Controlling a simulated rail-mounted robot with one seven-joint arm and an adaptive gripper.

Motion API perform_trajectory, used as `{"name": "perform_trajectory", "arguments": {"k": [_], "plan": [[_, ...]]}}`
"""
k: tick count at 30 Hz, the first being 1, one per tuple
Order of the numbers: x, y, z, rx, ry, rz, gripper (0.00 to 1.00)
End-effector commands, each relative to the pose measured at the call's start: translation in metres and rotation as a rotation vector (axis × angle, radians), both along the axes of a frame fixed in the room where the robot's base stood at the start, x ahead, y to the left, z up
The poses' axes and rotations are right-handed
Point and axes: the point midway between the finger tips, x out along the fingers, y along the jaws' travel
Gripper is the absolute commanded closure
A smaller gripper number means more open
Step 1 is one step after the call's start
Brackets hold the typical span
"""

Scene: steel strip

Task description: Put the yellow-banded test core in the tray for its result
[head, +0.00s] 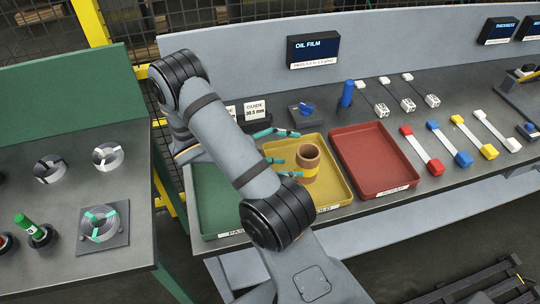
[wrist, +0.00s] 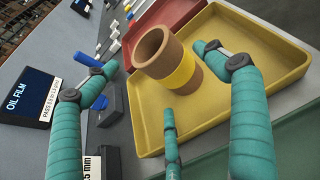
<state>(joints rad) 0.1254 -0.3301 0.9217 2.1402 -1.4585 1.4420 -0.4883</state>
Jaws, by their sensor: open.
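The yellow-banded test core (head: 308,162) is a brown hollow cylinder with a yellow band low on its side. It stands upright in the yellow tray (head: 335,200), the middle of three trays. It also shows in the wrist view (wrist: 152,47), apparently resting on the tray floor. My gripper (head: 288,152) has teal fingers, spread open just left of the core in the head view. In the wrist view the fingers (wrist: 158,76) are apart from the core, with visible gaps. The green tray (head: 212,205) is left, partly hidden by my arm; the red tray (head: 374,160) is right.
A guide card (head: 255,111) reads 38.5 mm. A blue-topped box (head: 305,113) and blue cylinder (head: 347,94) stand behind the trays. Coloured-ended bars (head: 422,150) lie right. A green-topped tool (head: 30,228) stands left.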

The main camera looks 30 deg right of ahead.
Motion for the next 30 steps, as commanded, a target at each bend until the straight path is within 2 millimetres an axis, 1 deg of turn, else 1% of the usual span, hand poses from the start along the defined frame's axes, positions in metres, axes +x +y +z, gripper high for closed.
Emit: {"name": "perform_trajectory", "arguments": {"k": [1,6,9,12,16,23,27,30], "plan": [[0.005,0.012,0.002,0.001,-0.006,0.004,0.14],[0.014,0.043,0.016,0.002,-0.005,0.003,0.14],[0.017,0.057,0.023,0.001,-0.003,0.000,0.14],[0.020,0.066,0.028,0.000,-0.002,-0.001,0.14],[0.021,0.071,0.030,0.001,0.001,-0.001,0.14],[0.021,0.072,0.031,0.000,0.001,-0.001,0.14],[0.021,0.070,0.031,0.000,0.002,-0.001,0.14],[0.019,0.064,0.029,-0.001,0.003,-0.002,0.14]]}}
